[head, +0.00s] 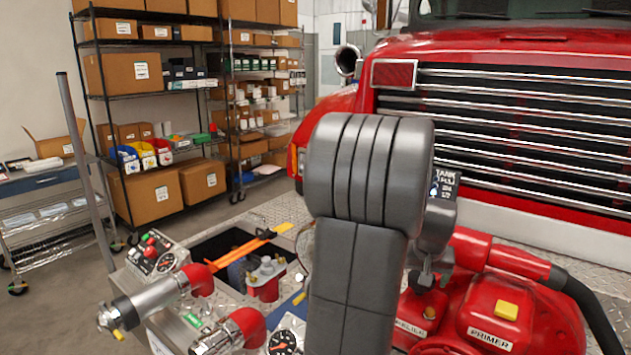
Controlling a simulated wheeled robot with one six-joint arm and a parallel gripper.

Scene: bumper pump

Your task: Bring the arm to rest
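My arm rises from the bottom of the head view and its big grey joint fills the middle. Behind it, to the right, a smaller grey part of my arm hangs down. A small dark part below that, which looks like my gripper (427,278), is mostly hidden by my arm. It is above the red pump housing (497,325); I cannot tell whether it touches anything, holds anything, or is open or shut.
Left of my arm are a red valve (266,279), an orange-handled tool (240,248), red elbows with a metal nozzle (150,304), and gauges (283,342). A black hose (590,305) curves at right. The red truck (520,110) stands behind; shelves (160,110) stand at left.

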